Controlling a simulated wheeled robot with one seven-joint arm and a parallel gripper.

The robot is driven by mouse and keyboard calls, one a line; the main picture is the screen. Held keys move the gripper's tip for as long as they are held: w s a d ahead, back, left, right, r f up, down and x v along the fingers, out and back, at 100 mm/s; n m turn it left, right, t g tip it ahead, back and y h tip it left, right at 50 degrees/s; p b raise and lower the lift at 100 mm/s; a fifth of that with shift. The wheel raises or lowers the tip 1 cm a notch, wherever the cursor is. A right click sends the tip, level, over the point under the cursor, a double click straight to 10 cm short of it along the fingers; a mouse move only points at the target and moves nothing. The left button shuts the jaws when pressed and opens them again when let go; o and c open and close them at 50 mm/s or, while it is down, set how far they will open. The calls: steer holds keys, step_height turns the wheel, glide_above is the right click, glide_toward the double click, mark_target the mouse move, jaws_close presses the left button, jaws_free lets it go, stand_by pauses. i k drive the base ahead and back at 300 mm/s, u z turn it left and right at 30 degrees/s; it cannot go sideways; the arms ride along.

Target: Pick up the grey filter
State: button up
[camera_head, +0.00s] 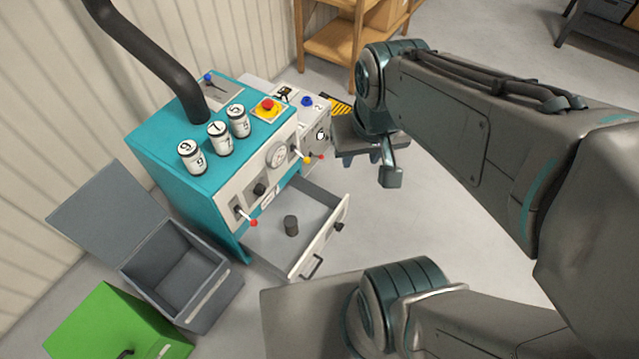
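The grey filter (291,225) is a small dark grey cylinder. It stands upright on the floor of the open drawer (262,247) of the teal machine (160,143). My gripper (369,167) is above and to the right of the drawer in the picture, apart from the filter. Its fingers point downward with a gap between them, and nothing shows between them. Part of the gripper is hidden behind my wrist.
Three numbered white canisters (219,138) stand on the machine. A grey lidded bin (213,297) stands open at left, beside a green box (110,325). A wooden shelf (330,45) is behind.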

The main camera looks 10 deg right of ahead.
mark_target(290, 222)
steer(key=z, duration=2.1)
steer(key=i, duration=1.6)
steer(key=u, duration=4)
steer(key=i, duration=0.5)
